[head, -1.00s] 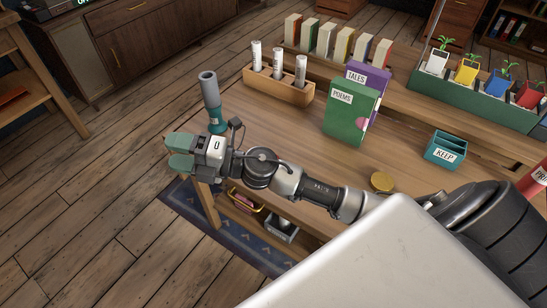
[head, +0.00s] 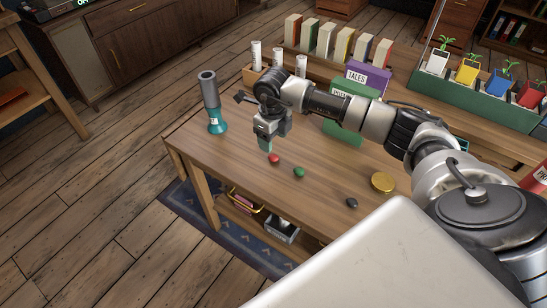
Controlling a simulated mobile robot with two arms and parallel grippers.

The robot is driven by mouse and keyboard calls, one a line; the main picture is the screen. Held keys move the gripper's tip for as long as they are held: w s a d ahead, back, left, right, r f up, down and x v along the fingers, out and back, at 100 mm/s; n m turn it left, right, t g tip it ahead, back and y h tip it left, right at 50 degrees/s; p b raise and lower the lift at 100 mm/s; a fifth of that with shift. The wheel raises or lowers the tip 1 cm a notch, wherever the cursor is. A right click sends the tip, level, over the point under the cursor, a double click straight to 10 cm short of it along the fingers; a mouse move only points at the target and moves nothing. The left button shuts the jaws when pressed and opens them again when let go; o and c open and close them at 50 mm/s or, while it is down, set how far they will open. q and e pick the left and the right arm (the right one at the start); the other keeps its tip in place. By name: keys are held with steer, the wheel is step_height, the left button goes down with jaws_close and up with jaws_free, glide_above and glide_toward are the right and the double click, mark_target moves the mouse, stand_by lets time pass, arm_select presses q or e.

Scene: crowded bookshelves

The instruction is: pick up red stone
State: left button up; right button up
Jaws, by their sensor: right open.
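The red stone (head: 274,159) is a small rounded piece on the wooden table (head: 225,165), left of the middle of the head view. My right gripper (head: 267,145) points down just above and beside it, at its upper left. Its jaws are open; whether a fingertip touches the stone cannot be told. A green stone (head: 299,172) and a dark stone (head: 351,203) lie to the right on the same table. My left gripper is not in view.
A grey and teal cylinder (head: 212,105) stands left of the gripper. A gold round tin (head: 383,182) lies at the right. Behind my arm are a purple TALES book (head: 368,75), a green book (head: 342,133) and scrolls in a rack (head: 256,78). The table's left front is bare.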

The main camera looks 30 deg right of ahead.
mark_target(274, 155)
steer(key=shift+f, duration=0.95)
step_height(274, 155, down, 4)
steer(key=shift+d+f, duration=0.1)
steer(key=shift+f, duration=0.6)
steer(key=c, duration=1)
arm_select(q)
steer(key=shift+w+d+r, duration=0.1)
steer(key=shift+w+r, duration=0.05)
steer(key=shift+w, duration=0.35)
arm_select(e)
steer(key=shift+r, duration=0.15)
